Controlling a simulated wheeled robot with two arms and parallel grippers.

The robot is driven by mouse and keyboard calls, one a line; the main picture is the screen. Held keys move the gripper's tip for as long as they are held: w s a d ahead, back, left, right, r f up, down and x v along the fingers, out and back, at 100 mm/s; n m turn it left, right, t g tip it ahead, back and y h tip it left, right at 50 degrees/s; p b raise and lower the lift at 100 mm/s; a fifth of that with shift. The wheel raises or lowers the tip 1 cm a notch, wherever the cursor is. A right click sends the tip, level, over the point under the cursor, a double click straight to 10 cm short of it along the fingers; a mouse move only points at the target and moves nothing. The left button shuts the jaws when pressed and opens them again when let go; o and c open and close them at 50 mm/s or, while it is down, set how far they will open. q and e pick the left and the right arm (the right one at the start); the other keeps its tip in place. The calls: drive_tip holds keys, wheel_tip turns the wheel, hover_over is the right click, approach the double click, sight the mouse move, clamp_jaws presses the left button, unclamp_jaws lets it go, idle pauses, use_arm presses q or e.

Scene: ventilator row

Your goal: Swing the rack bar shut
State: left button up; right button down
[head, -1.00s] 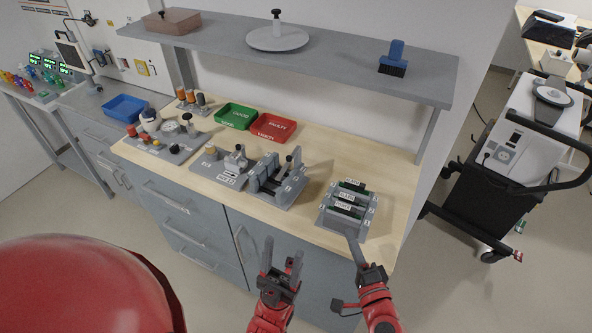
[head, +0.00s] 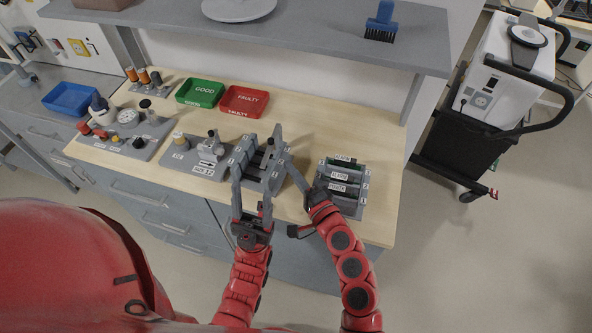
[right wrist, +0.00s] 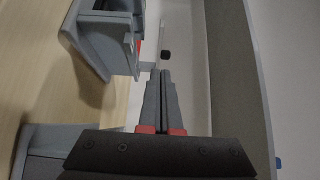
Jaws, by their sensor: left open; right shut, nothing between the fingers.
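The grey slotted rack (head: 252,172) stands at the middle front of the bench, with upright dividers and numbered labels. A dark upright piece (head: 277,134) shows at its back right; I cannot tell whether it is the bar. My right gripper (head: 286,161) is shut and empty, its fingertips close to the rack's right side. In the right wrist view, a black knob (right wrist: 166,54) lies just beyond the shut fingertips (right wrist: 160,74), and a grey rack part (right wrist: 92,38) is at upper left. Contact is unclear. My left gripper (head: 251,190) is open and empty at the rack's front left.
A second rack (head: 345,207) with labelled boards stands to the right, partly behind my right gripper. Left are a latch fixture (head: 200,158), a green tray (head: 201,93) and a red tray (head: 244,101). A grey shelf (head: 310,34) overhangs the back.

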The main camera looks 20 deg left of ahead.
sight(274, 164)
drive_tip(key=p+x, duration=0.1)
drive_tip(key=x, duration=0.4)
drive_tip(key=shift+w+a, duration=0.2)
drive_tip(key=shift+a+m+p, duration=0.3)
drive_tip(key=shift+a+p, duration=0.1)
drive_tip(key=shift+s+a+m+t+h+p, duration=0.15)
drive_tip(key=shift+a+m+t+h+p, duration=0.3)
drive_tip(key=shift+a+t+h, duration=0.45)
drive_tip(key=shift+d, duration=0.25)
